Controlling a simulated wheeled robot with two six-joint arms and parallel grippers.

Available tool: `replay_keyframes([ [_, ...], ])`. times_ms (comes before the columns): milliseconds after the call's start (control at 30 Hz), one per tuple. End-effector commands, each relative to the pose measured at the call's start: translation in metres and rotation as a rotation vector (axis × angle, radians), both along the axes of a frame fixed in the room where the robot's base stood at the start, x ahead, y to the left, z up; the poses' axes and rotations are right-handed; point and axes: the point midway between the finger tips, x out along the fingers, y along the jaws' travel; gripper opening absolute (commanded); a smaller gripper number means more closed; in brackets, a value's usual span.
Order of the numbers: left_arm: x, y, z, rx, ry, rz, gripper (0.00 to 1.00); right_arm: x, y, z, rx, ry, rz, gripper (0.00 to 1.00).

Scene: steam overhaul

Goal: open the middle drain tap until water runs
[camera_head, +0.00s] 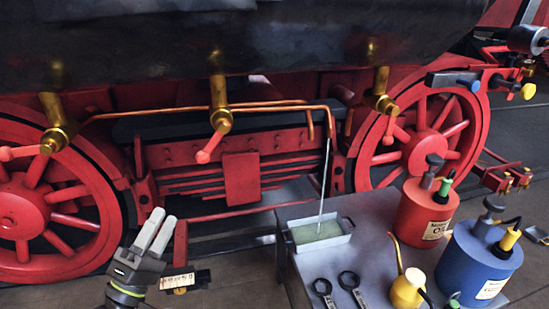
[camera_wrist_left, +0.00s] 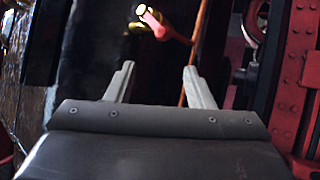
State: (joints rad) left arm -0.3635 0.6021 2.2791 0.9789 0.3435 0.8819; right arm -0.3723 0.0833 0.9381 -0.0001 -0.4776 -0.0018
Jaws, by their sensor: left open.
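The middle drain tap (camera_head: 221,118) is brass and hangs under the black boiler. Its red lever (camera_head: 208,148) points down and to the left. A brass tap end with a pinkish-red lever (camera_wrist_left: 155,24) shows at the top of the left wrist view, beyond the fingertips; it looks like the same tap. My left gripper (camera_head: 162,218) is open and empty, below and left of the middle tap and apart from it. Its two fingers also show in the left wrist view (camera_wrist_left: 158,76), with a clear gap between them. My right gripper is not in view.
Brass taps with red levers hang to the left (camera_head: 56,125) and right (camera_head: 381,95). Copper pipes (camera_head: 270,104) run beside the middle tap. A grey table (camera_head: 300,262) at right front holds a tray (camera_head: 322,238), spanners, a red can (camera_head: 425,212) and a blue can (camera_head: 475,268).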

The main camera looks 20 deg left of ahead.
Motion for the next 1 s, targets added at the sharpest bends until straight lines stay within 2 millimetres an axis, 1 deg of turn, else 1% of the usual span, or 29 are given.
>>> replay_keyframes([
  [567,0.000,0.000,0.000,0.000,0.000,0.000,0.48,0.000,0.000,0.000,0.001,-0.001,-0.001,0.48],
  [667,0.000,0.001,0.003,0.024,0.005,0.006,0.48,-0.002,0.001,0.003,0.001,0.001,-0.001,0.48],
  [767,0.000,0.004,0.013,0.122,0.026,0.030,0.48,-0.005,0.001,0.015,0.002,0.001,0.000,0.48],
  [833,-0.001,0.008,0.023,0.246,0.048,0.057,0.48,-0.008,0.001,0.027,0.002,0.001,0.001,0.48],
  [967,-0.002,0.017,0.043,0.553,0.087,0.110,0.48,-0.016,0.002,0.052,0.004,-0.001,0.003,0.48],
  [1000,-0.002,0.019,0.049,0.652,0.094,0.123,0.48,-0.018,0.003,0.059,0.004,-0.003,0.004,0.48],
])
